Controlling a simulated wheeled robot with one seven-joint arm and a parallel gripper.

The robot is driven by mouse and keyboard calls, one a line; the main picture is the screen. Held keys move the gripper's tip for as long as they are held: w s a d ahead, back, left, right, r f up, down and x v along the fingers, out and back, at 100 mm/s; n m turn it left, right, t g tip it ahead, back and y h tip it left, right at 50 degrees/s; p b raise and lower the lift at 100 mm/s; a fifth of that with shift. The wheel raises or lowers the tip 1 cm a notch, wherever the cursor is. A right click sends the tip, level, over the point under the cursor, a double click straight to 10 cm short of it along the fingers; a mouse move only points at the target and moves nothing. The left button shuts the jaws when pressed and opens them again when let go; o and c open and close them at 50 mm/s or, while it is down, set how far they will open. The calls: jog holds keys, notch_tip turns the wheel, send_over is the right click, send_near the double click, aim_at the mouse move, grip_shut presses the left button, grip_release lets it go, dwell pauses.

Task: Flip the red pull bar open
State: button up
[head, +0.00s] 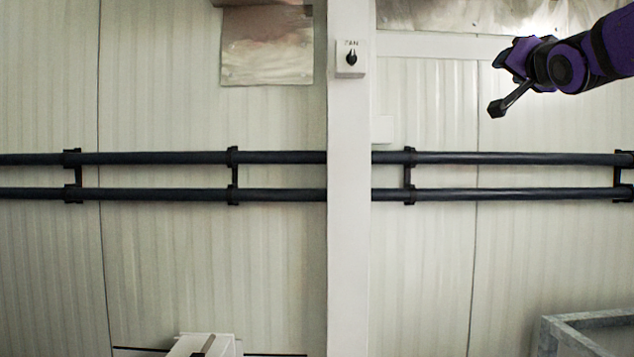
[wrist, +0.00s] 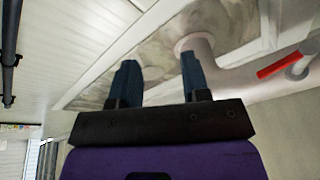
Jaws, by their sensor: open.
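A red bar (wrist: 278,66) shows at the right of the wrist view, beside a grey rounded fitting (wrist: 300,68). It lies to the right of my gripper (wrist: 159,72), clearly apart from it. The gripper's two dark blue fingers are spread with nothing between them. In the head view my gripper (head: 503,58) is at the upper right, raised in front of the wall. I do not see the red bar in the head view.
Two dark horizontal pipes (head: 280,157) run along the pale panelled wall. A white post (head: 348,240) carries a fan switch (head: 351,59). A grey metal frame (head: 553,333) stands at lower right. A pale thick pipe (wrist: 235,76) lies beyond my fingers.

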jog(key=s+a+f+n+g, duration=0.2)
jog(key=s+f+g, duration=0.3)
jog(key=s+f, duration=0.4)
jog(key=s+a+f+n+g+y, duration=0.1)
jog(key=s+f+g, duration=0.4)
jog(key=s+f, duration=0.5)
jog(key=s+a+f+n+g, duration=0.4)
jog(key=s+f, duration=0.5)
jog(key=f, duration=1.1)
jog(key=shift+s+f+g, duration=0.15)
jog(key=shift+s+g, duration=0.15)
jog(key=shift+g, duration=0.6)
jog(key=shift+d, duration=0.1)
